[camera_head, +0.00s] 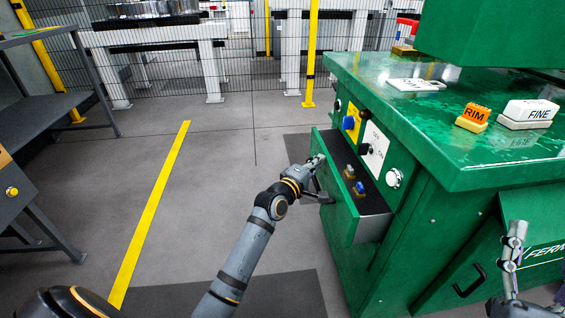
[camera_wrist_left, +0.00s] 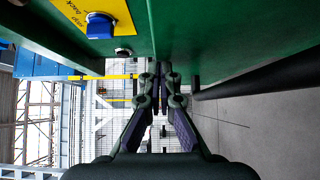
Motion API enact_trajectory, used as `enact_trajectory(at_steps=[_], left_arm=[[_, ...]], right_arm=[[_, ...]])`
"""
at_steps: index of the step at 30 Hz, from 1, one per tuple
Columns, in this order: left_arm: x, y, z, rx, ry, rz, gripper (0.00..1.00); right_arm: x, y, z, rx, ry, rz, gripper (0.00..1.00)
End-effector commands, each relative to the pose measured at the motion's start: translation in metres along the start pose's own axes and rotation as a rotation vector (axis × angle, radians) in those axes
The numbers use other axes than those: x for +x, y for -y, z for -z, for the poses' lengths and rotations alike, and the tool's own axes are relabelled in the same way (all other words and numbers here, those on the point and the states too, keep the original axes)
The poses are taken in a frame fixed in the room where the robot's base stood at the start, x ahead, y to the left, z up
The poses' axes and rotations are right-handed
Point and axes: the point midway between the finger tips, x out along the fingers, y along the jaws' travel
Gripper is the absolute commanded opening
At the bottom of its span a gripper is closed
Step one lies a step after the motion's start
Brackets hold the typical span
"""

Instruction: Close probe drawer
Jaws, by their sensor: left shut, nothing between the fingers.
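The probe drawer (camera_head: 341,204) is pulled out of the green cabinet (camera_head: 455,165), and its dark inside shows. Two small probes, one with a brass-coloured base (camera_head: 349,172) and one blue (camera_head: 359,188), stand in it. A dark bar handle (camera_head: 318,196) is on the drawer front; a dark bar, seemingly this handle, shows in the left wrist view (camera_wrist_left: 260,88). My left gripper (camera_head: 318,160) is shut and empty at the drawer front's upper edge, close to the handle; I cannot tell whether it touches. My right gripper (camera_head: 516,232) is at the lower right, its jaws unclear.
Above the drawer are a blue knob on a yellow plate (camera_head: 350,121) and a white switch panel (camera_head: 374,148). The cabinet top holds an orange RIM block (camera_head: 474,113) and a white FINE block (camera_head: 531,110). A dark shelf (camera_head: 55,95) stands left. The floor between is clear.

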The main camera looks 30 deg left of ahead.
Motion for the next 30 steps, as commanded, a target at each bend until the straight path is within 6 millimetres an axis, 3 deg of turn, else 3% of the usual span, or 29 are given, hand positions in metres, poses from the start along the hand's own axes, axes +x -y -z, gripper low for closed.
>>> enact_trajectory(at_steps=[6,15,30], left_arm=[[0.016,-0.001,-0.016,-0.003,0.001,0.0,0.0],[0.033,-0.001,-0.033,-0.001,0.0,0.0,0.0],[0.038,0.0,-0.037,0.001,0.0,0.001,0.0]], right_arm=[[-0.011,-0.001,-0.042,0.013,0.188,-0.007,0.55],[-0.03,-0.001,-0.082,0.026,0.372,-0.011,0.55],[-0.038,0.0,-0.095,0.031,0.432,-0.012,0.55]])
